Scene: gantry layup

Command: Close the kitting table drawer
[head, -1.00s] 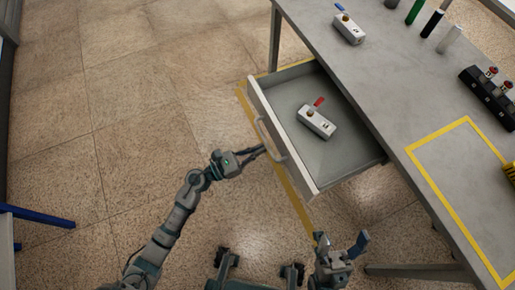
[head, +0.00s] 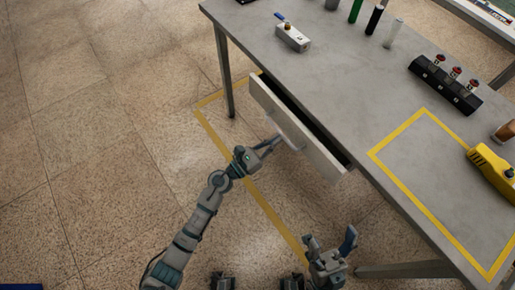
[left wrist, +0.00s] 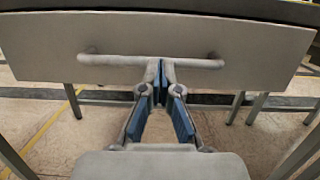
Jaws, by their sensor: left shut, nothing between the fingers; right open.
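The kitting table drawer (head: 300,133) is open only a little, with a narrow dark gap between its front panel and the table edge. The drawer's inside is hidden. My left gripper (head: 276,144) is shut and empty, its fingertips at the drawer's handle. In the left wrist view the left gripper (left wrist: 160,68) meets the middle of the handle bar (left wrist: 115,61), in front of the drawer front (left wrist: 200,32). My right gripper (head: 332,243) is open and empty, low over the floor in front of the table (head: 345,85).
On the table stand a white box with a blue lever (head: 293,37), several cylinders (head: 375,20), a black block with red-topped parts (head: 445,85) and a yellow device (head: 490,170). Floor to the left is clear.

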